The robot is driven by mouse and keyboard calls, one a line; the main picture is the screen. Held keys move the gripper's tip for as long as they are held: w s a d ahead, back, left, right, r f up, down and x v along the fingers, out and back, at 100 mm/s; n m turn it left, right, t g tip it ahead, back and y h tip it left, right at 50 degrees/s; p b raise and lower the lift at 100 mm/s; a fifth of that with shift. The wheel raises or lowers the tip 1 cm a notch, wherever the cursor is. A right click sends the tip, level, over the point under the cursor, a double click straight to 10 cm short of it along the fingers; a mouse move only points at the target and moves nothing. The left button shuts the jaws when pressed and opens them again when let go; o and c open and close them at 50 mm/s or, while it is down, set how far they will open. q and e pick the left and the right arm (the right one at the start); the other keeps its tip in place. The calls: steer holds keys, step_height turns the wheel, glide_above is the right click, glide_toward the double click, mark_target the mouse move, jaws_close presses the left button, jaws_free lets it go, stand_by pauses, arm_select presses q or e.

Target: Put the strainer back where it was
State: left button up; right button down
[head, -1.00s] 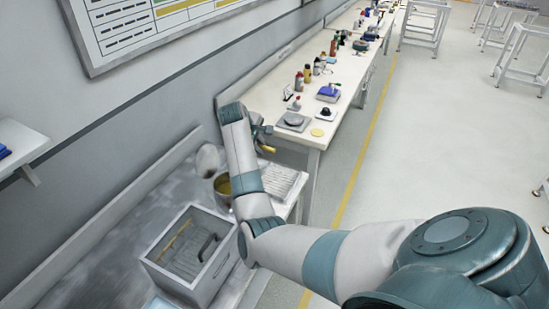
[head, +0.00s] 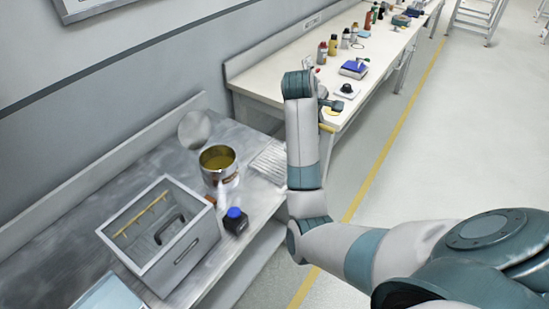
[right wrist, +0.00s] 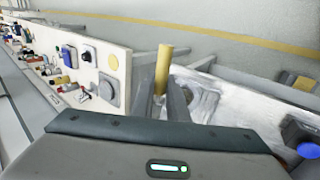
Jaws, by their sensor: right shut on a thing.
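My right gripper (head: 325,110) shows small and partly covered by its own wrist in the head view, in front of the white bench's near corner. It is shut on a yellow handle (head: 327,127), which appears to be the strainer's. In the right wrist view the yellow handle (right wrist: 163,60) stands up between the two fingers (right wrist: 162,95). The strainer's mesh cannot be made out clearly. A round grey shape (right wrist: 205,100) lies behind the fingers there; I cannot tell if it belongs to the strainer. My left gripper is out of view.
The grey metal bench (head: 80,225) holds an open-topped box (head: 190,255), a tin with yellow contents (head: 222,178), a blue-capped bottle (head: 236,220), a ribbed tray (head: 270,160) and a round grey disc (head: 195,130). The cluttered white bench (head: 285,75) lies beyond. Floor at right is clear.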

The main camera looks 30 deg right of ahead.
steer(key=shift+r, duration=0.1)
steer(key=shift+w, duration=0.15)
steer(key=w+a+f+p, duration=0.2)
steer(key=w+f, duration=0.5)
steer(key=w, duration=0.4)
steer(key=shift+a+p, duration=0.3)
steer(key=shift+a, duration=0.1)
steer(key=shift+f, duration=0.1)
step_height(320, 180, down, 4)
steer(key=shift+r+p, duration=0.1)
steer(key=shift+p, duration=0.6)
